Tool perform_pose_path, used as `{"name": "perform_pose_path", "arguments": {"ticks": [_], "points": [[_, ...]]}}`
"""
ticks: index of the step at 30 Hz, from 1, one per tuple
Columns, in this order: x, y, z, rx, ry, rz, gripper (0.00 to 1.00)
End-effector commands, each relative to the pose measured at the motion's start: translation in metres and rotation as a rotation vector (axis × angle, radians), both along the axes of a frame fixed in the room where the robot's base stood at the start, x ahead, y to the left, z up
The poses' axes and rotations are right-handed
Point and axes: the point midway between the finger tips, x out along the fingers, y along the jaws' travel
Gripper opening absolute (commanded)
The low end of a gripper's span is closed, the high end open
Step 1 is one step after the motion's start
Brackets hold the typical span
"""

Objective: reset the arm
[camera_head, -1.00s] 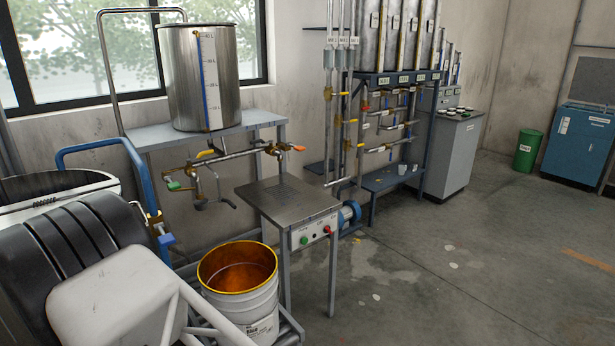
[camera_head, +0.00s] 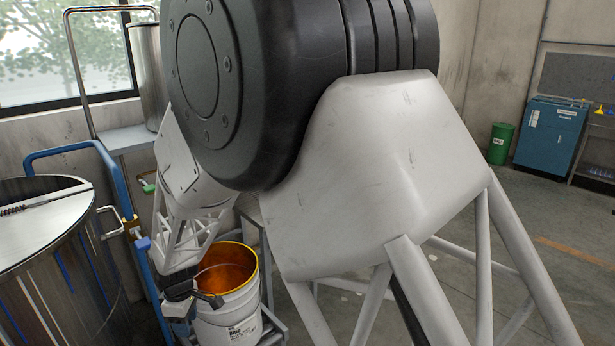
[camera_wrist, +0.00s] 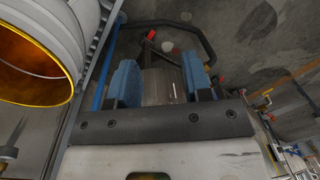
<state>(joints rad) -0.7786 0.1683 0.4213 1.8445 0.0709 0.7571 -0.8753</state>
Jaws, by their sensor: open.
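My arm fills the middle of the head view. My gripper (camera_head: 195,293) is low in front of the white bucket (camera_head: 228,325), partly overlapping its near left rim in the picture. In the wrist view my gripper (camera_wrist: 160,75) shows two blue pads set well apart. They are open, and I see nothing clasped between them; a grey surface shows through the gap. The bucket, with a yellow rim and orange inside, also shows in the wrist view (camera_wrist: 80,42), left of the pads. Whether my gripper touches the bucket I cannot tell.
A large steel drum (camera_head: 60,265) and a blue tubular rail (camera_head: 85,148) stand close on the left. A tall steel tank (camera_head: 147,75) is partly hidden behind my arm. A green bin (camera_head: 500,143) and blue cabinet (camera_head: 550,135) stand far right. Floor (camera_head: 575,225) at right is open.

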Motion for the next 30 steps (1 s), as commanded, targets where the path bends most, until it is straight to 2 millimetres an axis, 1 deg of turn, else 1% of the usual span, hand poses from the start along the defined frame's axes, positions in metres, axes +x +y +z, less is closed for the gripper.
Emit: {"name": "perform_pose_path", "arguments": {"ticks": [1,7,15,21,23,24,30], "points": [[0.006,-0.017,0.015,0.004,-0.008,-0.04,0.45],[0.018,-0.081,0.063,0.016,-0.032,-0.202,0.45],[0.018,-0.167,0.119,0.03,-0.061,-0.419,0.45],[0.007,-0.229,0.155,0.041,-0.084,-0.58,0.45],[0.002,-0.247,0.164,0.044,-0.091,-0.628,0.45],[-0.001,-0.26,0.17,0.046,-0.095,-0.66,0.45],[-0.024,-0.317,0.197,0.057,-0.118,-0.821,0.45]]}}
